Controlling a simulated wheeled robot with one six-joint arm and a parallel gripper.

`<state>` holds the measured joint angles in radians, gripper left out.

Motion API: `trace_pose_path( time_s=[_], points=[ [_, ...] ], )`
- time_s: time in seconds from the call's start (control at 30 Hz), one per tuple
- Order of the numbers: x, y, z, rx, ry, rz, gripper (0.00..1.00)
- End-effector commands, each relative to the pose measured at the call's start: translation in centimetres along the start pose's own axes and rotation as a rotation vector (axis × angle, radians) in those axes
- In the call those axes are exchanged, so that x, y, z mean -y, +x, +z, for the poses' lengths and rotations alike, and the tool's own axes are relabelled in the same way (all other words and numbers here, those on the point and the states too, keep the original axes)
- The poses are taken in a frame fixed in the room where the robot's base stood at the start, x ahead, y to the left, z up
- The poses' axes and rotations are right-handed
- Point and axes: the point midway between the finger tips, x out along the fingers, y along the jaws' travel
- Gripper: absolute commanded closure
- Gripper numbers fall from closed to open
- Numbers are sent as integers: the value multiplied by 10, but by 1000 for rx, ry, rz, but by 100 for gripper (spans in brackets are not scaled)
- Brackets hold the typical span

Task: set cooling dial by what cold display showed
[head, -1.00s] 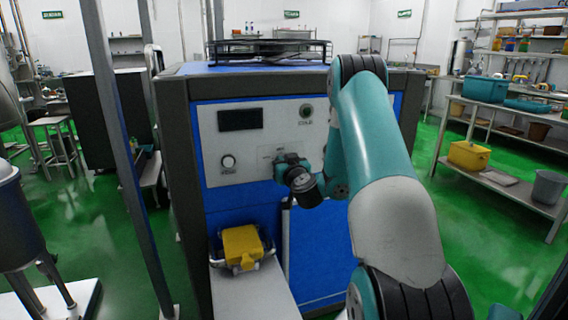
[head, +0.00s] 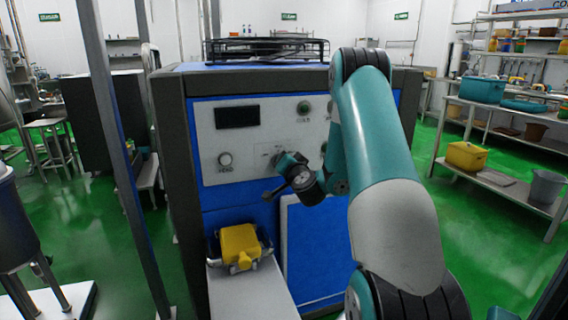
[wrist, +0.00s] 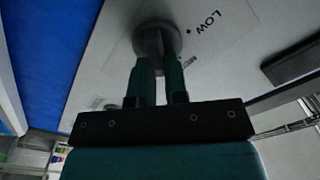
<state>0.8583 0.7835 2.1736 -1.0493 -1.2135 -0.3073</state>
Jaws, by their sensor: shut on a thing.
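The cooling dial (wrist: 168,34) is a round grey knob on a pale panel plate, with the word LOW and a dot printed beside it in the wrist view. My gripper (wrist: 158,60) is shut on the dial, one finger on each side of its grip. In the head view my gripper (head: 279,158) is at the panel and mostly hides the dial. The dark display (head: 237,117) is at the panel's upper left; I can read no figure on it.
Another knob (head: 225,160) sits left of my gripper. A green round button (head: 304,107) is above it. A dark post (head: 120,160) rises at left.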

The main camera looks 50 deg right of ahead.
Motion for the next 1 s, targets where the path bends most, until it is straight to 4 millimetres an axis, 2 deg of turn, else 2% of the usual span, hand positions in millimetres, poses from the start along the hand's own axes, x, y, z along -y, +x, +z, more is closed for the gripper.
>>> trace_pose_path(
  time_s=[0.4,1.0],
  points=[
    [-5,0,1,-1,271,3,100],
    [-6,-1,1,0,352,3,100]
  ],
)
